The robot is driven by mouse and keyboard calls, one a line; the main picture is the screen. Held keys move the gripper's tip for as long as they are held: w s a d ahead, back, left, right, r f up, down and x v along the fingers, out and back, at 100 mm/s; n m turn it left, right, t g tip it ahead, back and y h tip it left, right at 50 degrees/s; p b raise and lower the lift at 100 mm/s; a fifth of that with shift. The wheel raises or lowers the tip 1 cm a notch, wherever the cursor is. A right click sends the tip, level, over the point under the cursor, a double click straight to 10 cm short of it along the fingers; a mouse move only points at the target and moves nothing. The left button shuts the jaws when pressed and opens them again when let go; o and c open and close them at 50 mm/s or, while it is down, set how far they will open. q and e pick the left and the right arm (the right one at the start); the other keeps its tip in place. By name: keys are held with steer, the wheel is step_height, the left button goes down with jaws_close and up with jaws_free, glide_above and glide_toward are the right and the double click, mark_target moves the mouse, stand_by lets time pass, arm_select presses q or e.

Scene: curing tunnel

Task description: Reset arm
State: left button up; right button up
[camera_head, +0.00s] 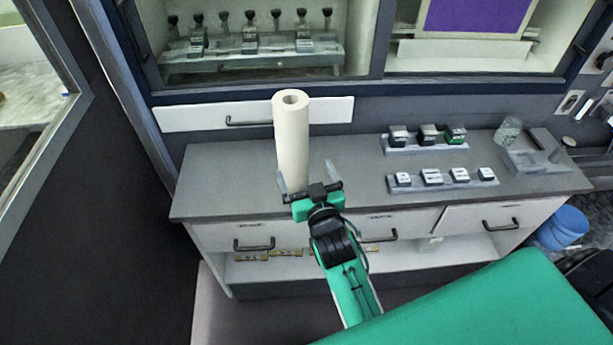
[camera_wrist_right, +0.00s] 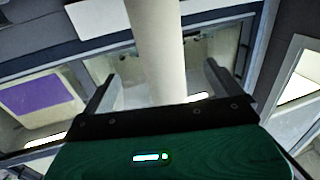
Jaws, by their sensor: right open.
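My right gripper (camera_head: 306,174) is over the front of the grey counter, its fingers spread and pointing away from me. A white upright roll (camera_head: 291,140) with a hole in its top stands just beyond it, its lower end partly hidden by the gripper. In the right wrist view the roll (camera_wrist_right: 158,45) shows between the two open fingers (camera_wrist_right: 158,85), with gaps on both sides. I cannot tell how deep it sits between them. Neither finger visibly touches it. My left gripper is not in view.
The counter (camera_head: 225,185) carries two racks of small blocks (camera_head: 428,140) (camera_head: 440,180) and a grey holder (camera_head: 537,155) at the right. A glass-fronted cabinet (camera_head: 255,55) stands behind. Drawers (camera_head: 240,235) are below. A blue bin (camera_head: 563,228) is at the right. The counter's left part is clear.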

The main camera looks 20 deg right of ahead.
stand_by(0.4)
steer(key=s+d+f+n+g, duration=0.15)
steer(key=s+f+g, duration=0.3)
steer(key=s, duration=0.45)
steer(key=s+d+f+g+y, duration=0.1)
steer(key=s+d+f+g, duration=0.1)
steer(key=s+f+g, duration=0.45)
steer(key=s+d+f+n+g, duration=0.1)
steer(key=s+g, duration=0.2)
steer(key=s, duration=0.7)
step_height(320, 180, down, 33)
steer(key=s+g, duration=0.2)
steer(key=s+d+f, duration=0.1)
steer(key=s+f, duration=0.8)
steer(key=s+d+f+g, duration=0.1)
steer(key=s+d+f, duration=0.1)
steer(key=s+f, duration=0.7)
steer(key=shift+s+d, duration=0.25)
steer(key=shift+d, duration=0.05)
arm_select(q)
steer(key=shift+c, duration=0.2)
arm_select(e)
steer(key=shift+n, duration=0.25)
